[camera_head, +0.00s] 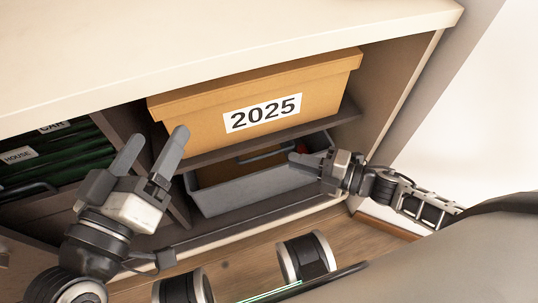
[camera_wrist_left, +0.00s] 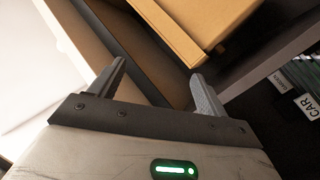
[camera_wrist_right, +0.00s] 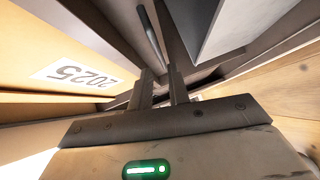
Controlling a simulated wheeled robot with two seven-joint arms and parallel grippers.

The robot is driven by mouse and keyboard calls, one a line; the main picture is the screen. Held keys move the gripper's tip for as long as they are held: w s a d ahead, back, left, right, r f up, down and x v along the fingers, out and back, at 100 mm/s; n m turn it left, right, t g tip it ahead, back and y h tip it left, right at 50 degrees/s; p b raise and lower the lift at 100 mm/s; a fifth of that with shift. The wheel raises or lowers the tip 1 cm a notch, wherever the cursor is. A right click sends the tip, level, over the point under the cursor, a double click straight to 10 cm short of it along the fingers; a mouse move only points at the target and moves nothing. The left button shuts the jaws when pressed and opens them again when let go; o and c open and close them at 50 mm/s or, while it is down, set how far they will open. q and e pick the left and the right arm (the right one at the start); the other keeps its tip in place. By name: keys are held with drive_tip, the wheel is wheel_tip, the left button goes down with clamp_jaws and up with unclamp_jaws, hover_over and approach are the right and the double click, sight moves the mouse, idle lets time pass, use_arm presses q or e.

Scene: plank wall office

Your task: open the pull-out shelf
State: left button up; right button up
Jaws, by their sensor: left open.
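The dark pull-out shelf (camera_head: 225,155) sits in the cabinet under the box marked 2025. A slim grey handle bar (camera_head: 262,154) runs along below its front, and it also shows in the right wrist view (camera_wrist_right: 150,38). My right gripper (camera_head: 292,158) is at the right end of this bar. In the right wrist view its fingers (camera_wrist_right: 162,72) are close together with the bar's end between their tips, which hide the contact. My left gripper (camera_head: 160,148) is open and empty in front of the box's lower left; its spread fingers show in the left wrist view (camera_wrist_left: 158,78).
The orange box (camera_head: 190,125) rests on the shelf. A grey bin (camera_head: 225,198) stands in the compartment below. Green hanging files (camera_head: 65,148) fill the left compartment. The cabinet's pale top (camera_head: 200,45) overhangs, and its side wall (camera_head: 400,90) bounds the right.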

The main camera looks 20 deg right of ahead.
sight(272, 154)
use_arm(q)
drive_tip(key=shift+w+a+r+m+t+h+b, duration=0.1)
drive_tip(key=shift+w+r+m+t+h+b, duration=0.2)
drive_tip(key=shift+r+m+t, duration=0.25)
drive_tip(key=shift+w+a+r+m+t+h+b, duration=0.15)
drive_tip(key=shift+w+r+m+t+b, duration=0.2)
drive_tip(key=shift+r, duration=0.45)
drive_tip(key=shift+w+a+r+m+t+h+b, duration=0.1)
drive_tip(key=shift+w+r+m+t+h+b, duration=0.15)
drive_tip(key=shift+r+m+t, duration=0.3)
use_arm(e)
drive_tip(key=shift+x, duration=4.05)
use_arm(q)
drive_tip(key=shift+r, duration=0.1)
use_arm(e)
drive_tip(key=shift+c, duration=0.4)
drive_tip(key=shift+d, duration=0.1)
clamp_jaws()
